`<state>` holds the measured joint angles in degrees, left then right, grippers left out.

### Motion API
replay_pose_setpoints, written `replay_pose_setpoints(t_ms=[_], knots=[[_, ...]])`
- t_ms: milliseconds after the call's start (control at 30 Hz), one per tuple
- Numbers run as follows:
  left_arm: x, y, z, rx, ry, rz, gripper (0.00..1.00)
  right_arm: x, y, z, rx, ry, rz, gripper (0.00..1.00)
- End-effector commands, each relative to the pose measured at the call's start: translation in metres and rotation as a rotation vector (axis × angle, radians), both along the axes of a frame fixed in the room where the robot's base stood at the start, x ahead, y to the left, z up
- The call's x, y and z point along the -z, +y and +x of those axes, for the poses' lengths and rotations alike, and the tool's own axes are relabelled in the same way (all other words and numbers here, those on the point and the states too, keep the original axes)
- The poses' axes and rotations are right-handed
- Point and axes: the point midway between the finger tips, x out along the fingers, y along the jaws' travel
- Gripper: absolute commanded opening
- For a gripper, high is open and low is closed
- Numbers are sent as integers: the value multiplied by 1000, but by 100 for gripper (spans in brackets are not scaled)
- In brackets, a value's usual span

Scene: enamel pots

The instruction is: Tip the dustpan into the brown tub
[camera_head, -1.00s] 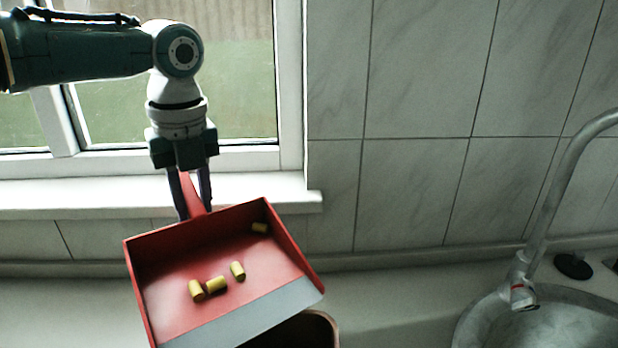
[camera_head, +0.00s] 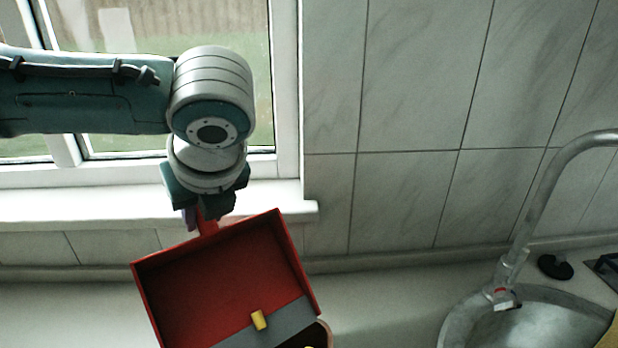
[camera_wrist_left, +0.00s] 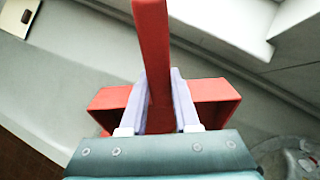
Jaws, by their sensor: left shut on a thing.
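The red dustpan (camera_head: 215,275) with a grey front lip hangs over the counter, tilted down towards the bottom of the head view. One yellow cylinder (camera_head: 259,320) lies on the grey lip. The brown tub (camera_head: 325,335) shows only as a bit of rim under the lip; the rest is hidden or out of frame. A small yellow piece shows at its edge. My left gripper (camera_head: 200,222) is shut on the dustpan's handle. The left wrist view shows its fingers (camera_wrist_left: 160,105) on both sides of the red handle (camera_wrist_left: 152,40). My right gripper is not in view.
A round metal sink (camera_head: 480,325) with a curved tap (camera_head: 540,200) lies to the right. A black stopper (camera_head: 555,267) is behind it. The window sill (camera_head: 100,205) and tiled wall (camera_head: 410,120) stand behind. The counter (camera_head: 380,300) between tub and sink is clear.

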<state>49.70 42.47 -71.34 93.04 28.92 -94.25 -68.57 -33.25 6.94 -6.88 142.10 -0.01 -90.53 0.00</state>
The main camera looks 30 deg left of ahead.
Motion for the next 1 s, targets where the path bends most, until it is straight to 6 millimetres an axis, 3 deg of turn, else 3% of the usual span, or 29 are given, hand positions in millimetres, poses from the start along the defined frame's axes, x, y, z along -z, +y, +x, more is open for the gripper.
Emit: replay_pose_setpoints(t_ms=[500, 1000], knots=[[-20, -39, -19, 2, -116, 217, 0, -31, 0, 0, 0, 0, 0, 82], [-25, -54, -27, -2, -166, 318, 0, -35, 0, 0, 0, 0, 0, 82]])
